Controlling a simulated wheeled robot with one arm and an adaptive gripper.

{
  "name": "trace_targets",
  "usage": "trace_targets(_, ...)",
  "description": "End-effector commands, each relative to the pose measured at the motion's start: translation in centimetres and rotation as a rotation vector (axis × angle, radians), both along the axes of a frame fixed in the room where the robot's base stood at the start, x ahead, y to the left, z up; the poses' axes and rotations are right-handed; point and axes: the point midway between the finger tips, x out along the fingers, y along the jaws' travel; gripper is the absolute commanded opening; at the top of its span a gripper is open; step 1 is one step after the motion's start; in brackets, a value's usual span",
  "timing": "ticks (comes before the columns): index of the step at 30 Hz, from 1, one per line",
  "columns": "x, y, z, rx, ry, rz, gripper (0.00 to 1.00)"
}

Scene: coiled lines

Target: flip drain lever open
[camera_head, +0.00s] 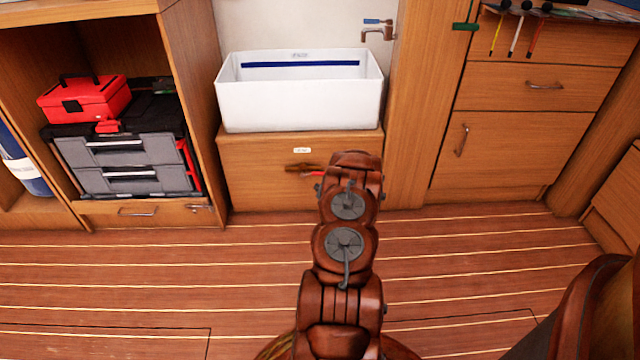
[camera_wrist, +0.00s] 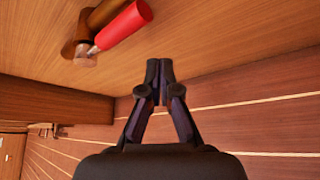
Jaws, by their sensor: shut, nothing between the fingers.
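The drain lever (camera_wrist: 124,24) is a red handle on a brown, bronze-like valve (camera_wrist: 86,54), at the upper left of the wrist view. The handle lies roughly alongside the valve's pipe. In the head view the valve (camera_head: 296,166) shows on the cabinet front below the white basin, with part of it behind my arm. My gripper (camera_wrist: 159,70) is shut and empty. In the wrist view its fingertips are to the right of and below the red handle, with a gap between them. In the head view my arm hides most of the gripper.
The white basin (camera_head: 299,106) sits on the wooden cabinet (camera_head: 245,170), with a tap (camera_head: 378,33) above right. A red toolbox (camera_head: 85,101) and grey drawer cases (camera_head: 135,165) fill the left shelf. Drawers with handles (camera_head: 545,86) stand right. The striped floor (camera_head: 150,285) is clear.

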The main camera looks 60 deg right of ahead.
Motion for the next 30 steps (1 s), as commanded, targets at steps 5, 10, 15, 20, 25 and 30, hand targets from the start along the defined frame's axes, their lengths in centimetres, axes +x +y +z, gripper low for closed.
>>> trace_targets(5,-0.7,1.0,0.3,0.004,0.001,0.000,0.00)
trace_targets(10,-1.6,2.1,1.2,0.005,0.002,-0.002,0.00)
trace_targets(15,-2.7,3.6,2.5,0.003,0.001,-0.001,0.00)
trace_targets(20,-3.9,5.2,3.4,0.006,0.003,-0.003,0.00)
trace_targets(25,-4.8,6.4,4.1,0.006,0.004,-0.001,0.00)
trace_targets(30,-5.2,7.0,4.5,0.004,0.002,0.000,0.00)
